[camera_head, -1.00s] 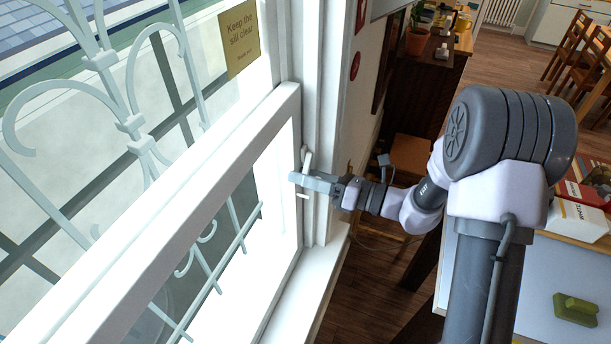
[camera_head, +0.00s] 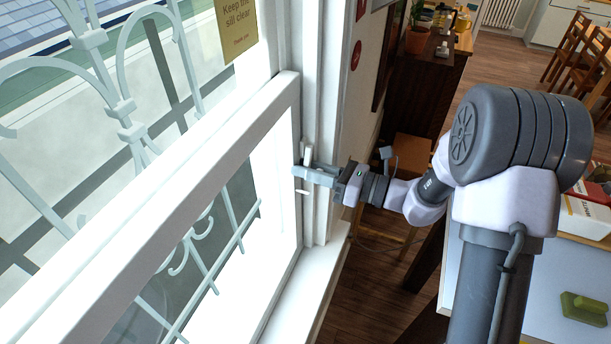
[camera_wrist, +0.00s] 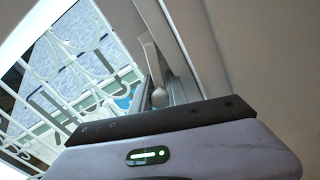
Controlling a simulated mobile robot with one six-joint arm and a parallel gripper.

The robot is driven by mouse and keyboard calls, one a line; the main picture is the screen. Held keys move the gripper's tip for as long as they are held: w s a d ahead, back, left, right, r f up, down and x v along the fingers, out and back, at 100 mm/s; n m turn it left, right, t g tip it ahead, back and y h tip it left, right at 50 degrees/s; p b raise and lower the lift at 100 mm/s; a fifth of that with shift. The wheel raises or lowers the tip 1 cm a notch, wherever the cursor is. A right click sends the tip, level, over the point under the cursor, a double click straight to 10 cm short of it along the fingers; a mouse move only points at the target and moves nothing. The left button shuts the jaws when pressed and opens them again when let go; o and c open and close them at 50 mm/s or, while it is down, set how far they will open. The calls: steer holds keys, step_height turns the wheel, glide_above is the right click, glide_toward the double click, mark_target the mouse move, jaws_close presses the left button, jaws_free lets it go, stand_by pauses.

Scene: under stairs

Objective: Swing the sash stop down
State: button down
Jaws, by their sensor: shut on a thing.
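The sash stop (camera_head: 308,155) is a small white lever on the white window jamb, beside the right end of the lower sash (camera_head: 190,200). In the head view its ends show above and below my gripper's fingers, and its middle is hidden. My gripper (camera_head: 303,173) reaches in from the right and is shut on the stop. In the wrist view the pale stop (camera_wrist: 150,58) stands out beyond the gripper body, slightly tilted, with a rounded end (camera_wrist: 159,97) low between the grey fingers. I cannot tell exactly how far it is turned.
A scrolled metal grille (camera_head: 130,130) stands outside the glass. A yellow sign (camera_head: 237,28) hangs on the upper pane. The white sill (camera_head: 305,290) lies below the jamb. A dark wooden cabinet (camera_head: 425,90) stands behind my arm, and a table with a green item (camera_head: 583,308) is at lower right.

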steer(key=shift+w+d+f+n+b, duration=0.15)
steer(key=shift+w+f+n+b, duration=0.2)
steer(key=shift+n+b, duration=0.55)
steer(key=shift+w+d+r+n+b, duration=0.1)
steer(key=shift+w+r+n+b, duration=0.15)
steer(key=shift+n+b, duration=0.4)
steer(key=c, duration=1.3)
jaws_free()
steer(key=shift+r, duration=0.1)
